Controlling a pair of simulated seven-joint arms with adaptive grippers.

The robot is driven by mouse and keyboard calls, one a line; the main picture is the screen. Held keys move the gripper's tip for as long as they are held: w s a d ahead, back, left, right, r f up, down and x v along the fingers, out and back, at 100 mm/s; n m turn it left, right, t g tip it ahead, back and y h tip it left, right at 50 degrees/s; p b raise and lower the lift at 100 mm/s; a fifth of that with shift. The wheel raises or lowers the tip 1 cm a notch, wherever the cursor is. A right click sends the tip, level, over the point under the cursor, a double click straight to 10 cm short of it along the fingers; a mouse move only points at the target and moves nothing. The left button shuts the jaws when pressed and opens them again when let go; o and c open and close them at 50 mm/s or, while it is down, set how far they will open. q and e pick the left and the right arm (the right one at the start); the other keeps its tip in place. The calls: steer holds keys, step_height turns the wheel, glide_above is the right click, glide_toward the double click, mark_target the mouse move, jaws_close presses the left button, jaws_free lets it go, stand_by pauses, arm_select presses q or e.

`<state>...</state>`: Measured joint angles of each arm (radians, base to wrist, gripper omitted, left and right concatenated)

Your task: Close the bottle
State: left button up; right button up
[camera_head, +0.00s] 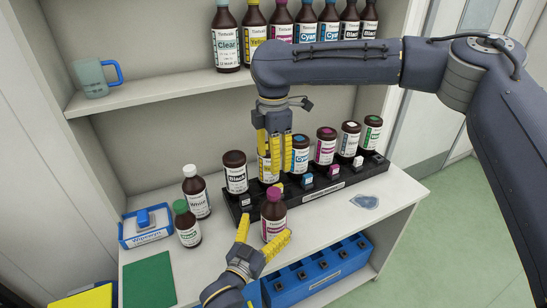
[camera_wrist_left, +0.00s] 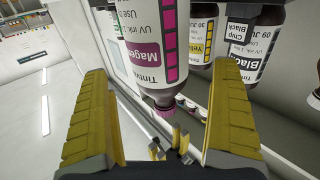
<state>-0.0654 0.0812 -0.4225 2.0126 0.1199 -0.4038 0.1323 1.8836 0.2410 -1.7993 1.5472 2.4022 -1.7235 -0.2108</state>
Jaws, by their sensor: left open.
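The magenta bottle (camera_head: 273,218), brown with a white label, stands upright at the front of the shelf, before the black rack. A magenta cap (camera_head: 273,193) sits at its top; how tight it is cannot be told. In the left wrist view the bottle (camera_wrist_left: 140,45) appears upside down between my fingers. My left gripper (camera_head: 264,234) is open, its yellow fingers on either side of the bottle's lower part. My right gripper (camera_head: 275,170) points down above and behind the bottle. A gap shows between its fingers, with nothing visibly held.
The black rack (camera_head: 318,188) behind holds several bottles, including a cyan bottle (camera_head: 301,155). A white bottle (camera_head: 196,192) and a green-capped bottle (camera_head: 187,224) stand left. A blue tray (camera_head: 147,232) is further left, and a blue box (camera_head: 318,270) lies below the shelf edge.

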arm_select(q)
steer(key=v, duration=0.7)
stand_by(0.3)
